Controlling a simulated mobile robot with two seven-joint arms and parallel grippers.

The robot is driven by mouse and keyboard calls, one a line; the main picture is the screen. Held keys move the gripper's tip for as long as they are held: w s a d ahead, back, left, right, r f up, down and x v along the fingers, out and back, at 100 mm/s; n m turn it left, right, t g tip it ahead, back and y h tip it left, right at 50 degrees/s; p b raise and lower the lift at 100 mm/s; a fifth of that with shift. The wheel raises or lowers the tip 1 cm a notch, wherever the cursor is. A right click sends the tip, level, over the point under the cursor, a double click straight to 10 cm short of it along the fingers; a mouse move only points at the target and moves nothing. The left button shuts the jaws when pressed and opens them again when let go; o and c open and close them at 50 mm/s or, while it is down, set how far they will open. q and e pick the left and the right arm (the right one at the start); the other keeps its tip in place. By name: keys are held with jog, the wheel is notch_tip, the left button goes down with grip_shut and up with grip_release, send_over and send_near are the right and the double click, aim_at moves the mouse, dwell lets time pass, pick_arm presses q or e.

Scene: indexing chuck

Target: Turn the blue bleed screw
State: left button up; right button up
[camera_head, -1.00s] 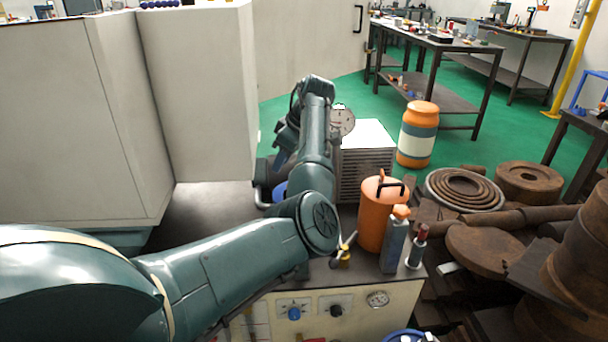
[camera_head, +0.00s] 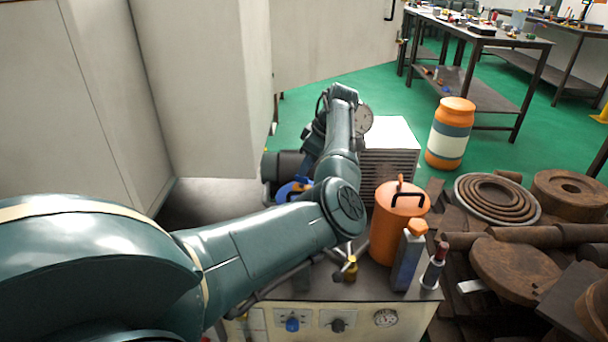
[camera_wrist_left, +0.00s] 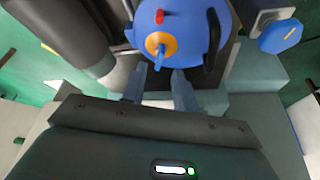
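The left wrist view shows a round blue body (camera_wrist_left: 198,22) with an orange ring (camera_wrist_left: 161,45). A small blue screw-like piece (camera_wrist_left: 160,55) sticks out of the ring's middle; I take it as the bleed screw. My left gripper (camera_wrist_left: 159,84) is open, its two fingers apart just below this piece, with nothing seen between them. Contact cannot be told. In the head view part of the blue body (camera_head: 291,190) shows beyond my left forearm, which hides much of it; the screw cannot be made out there. My right gripper is not in view.
A red tab and black handle (camera_wrist_left: 211,40) sit close to the ring. A blue knob (camera_wrist_left: 281,36) lies to the right. In the head view an orange canister (camera_head: 396,225), a grey bottle (camera_head: 409,260) and a small brass fitting (camera_head: 351,269) crowd the bench right of my arm.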

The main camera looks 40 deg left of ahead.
aim_at(302, 182)
pick_arm(q)
jog(key=shift+x, duration=1.9)
jog(key=shift+c, duration=0.4)
jog(key=shift+w, duration=0.1)
grip_shut()
